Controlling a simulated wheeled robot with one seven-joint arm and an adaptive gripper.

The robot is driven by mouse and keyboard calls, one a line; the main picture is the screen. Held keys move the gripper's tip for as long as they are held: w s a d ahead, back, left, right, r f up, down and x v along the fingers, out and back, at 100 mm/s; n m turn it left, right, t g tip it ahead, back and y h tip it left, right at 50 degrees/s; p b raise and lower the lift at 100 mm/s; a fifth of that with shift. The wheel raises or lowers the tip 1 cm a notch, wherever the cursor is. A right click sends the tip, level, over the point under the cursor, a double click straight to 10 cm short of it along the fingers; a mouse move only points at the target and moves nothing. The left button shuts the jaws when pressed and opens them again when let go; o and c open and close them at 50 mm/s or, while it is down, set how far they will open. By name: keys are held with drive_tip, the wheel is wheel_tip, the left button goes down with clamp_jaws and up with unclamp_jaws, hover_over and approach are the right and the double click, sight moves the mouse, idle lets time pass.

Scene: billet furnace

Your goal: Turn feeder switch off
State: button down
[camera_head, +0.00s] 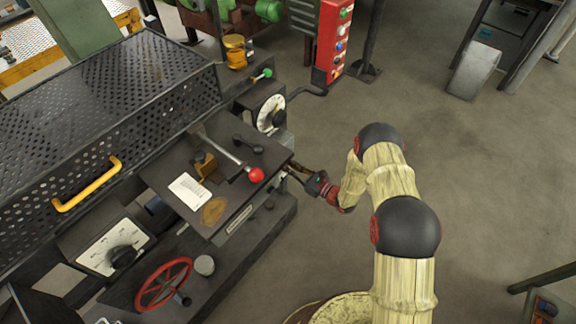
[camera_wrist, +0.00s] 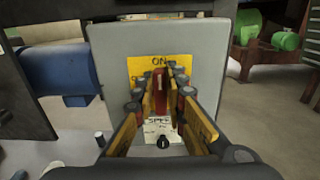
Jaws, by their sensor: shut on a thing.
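In the wrist view, a red switch lever (camera_wrist: 160,84) stands in front of a yellow plate (camera_wrist: 136,68) marked "ON", on the face of a grey box (camera_wrist: 112,48). My gripper (camera_wrist: 161,78) reaches in with one finger on each side of the lever and is shut on it. The fingers hide the plate's lower part and any other marking there. In the head view my gripper (camera_head: 302,177) is at the right edge of the machine's table (camera_head: 240,190). The switch is hidden there.
The table carries a lever with a red ball (camera_head: 256,174) and a white paper (camera_head: 188,191). A dial (camera_head: 270,113) stands behind my gripper, and a red button post (camera_head: 333,40) farther back. A red handwheel (camera_head: 163,284) is at lower left.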

drive_tip(key=shift+n, duration=0.3)
drive_tip(key=n+b, duration=0.3)
drive_tip(key=n, duration=0.2)
drive_tip(key=s+f+n+b, duration=0.1)
drive_tip(key=n+b, duration=0.2)
drive_tip(key=n, duration=0.3)
drive_tip(key=a+f+n+b, duration=0.1)
drive_tip(key=n+b, duration=0.2)
drive_tip(key=n, duration=0.3)
drive_tip(key=shift+s+a, duration=0.1)
drive_tip(key=shift+s, duration=0.25)
drive_tip(key=shift+n, duration=0.3)
drive_tip(key=c, duration=1.9)
unclamp_jaws()
drive_tip(key=shift+o, duration=0.4)
drive_tip(key=v, duration=1.2)
